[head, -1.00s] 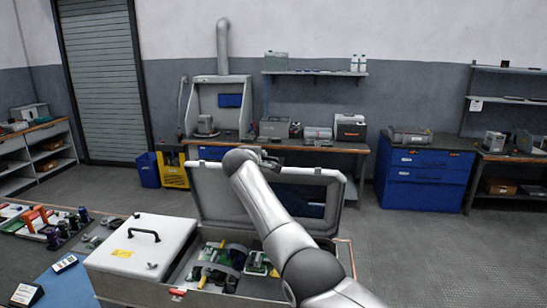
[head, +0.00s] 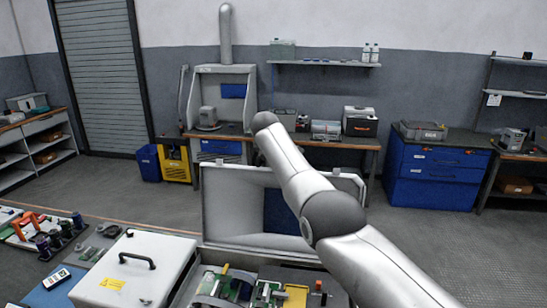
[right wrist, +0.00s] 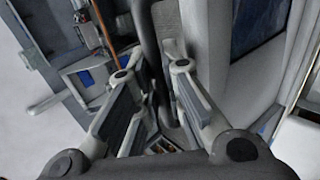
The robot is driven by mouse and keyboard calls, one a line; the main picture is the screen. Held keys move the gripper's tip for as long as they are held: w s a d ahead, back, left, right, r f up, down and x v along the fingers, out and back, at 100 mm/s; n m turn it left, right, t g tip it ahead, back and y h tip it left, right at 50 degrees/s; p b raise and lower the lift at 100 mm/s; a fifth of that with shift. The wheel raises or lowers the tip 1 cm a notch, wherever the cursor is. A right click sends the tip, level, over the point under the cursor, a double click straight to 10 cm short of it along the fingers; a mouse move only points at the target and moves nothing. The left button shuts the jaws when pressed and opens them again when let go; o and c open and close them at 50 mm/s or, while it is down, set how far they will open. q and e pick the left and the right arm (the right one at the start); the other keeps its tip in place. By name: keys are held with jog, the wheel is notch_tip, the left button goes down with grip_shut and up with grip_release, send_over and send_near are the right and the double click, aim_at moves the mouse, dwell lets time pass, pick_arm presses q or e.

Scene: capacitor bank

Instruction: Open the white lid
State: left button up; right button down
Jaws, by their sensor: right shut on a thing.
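The raised pale lid (head: 232,213) stands upright at the back of an open case in the head view, with a dark blue panel on its inner face. My right arm reaches over its top edge, and the hand is hidden there behind the arm. In the right wrist view my right gripper (right wrist: 152,62) is shut on a dark bar (right wrist: 148,30) that looks like the lid's handle; the exact contact is partly hidden. A flat white cover (head: 110,285) with a black handle (head: 137,260) lies closed at the case's left. My left gripper is out of view.
Green circuit boards and parts (head: 240,287) sit in the open case below the lid. A workbench (head: 340,143) stands behind, with blue drawers (head: 435,175) to the right. A tray of coloured parts (head: 45,232) is at the left. Open floor lies right of the case.

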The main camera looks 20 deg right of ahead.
jog(key=shift+s+a+f, duration=0.15)
jog(key=shift+a+f, duration=0.05)
jog(key=shift+f, duration=0.05)
jog(key=c, duration=1.5)
grip_release()
jog(key=shift+d, duration=0.1)
jog(key=shift+c, duration=0.2)
jog(key=shift+s+a+r, duration=0.15)
jog(key=shift+r, duration=0.2)
jog(key=shift+s+a+r, duration=0.15)
jog(key=shift+r, duration=0.2)
jog(key=v, duration=1)
jog(key=shift+s, duration=0.3)
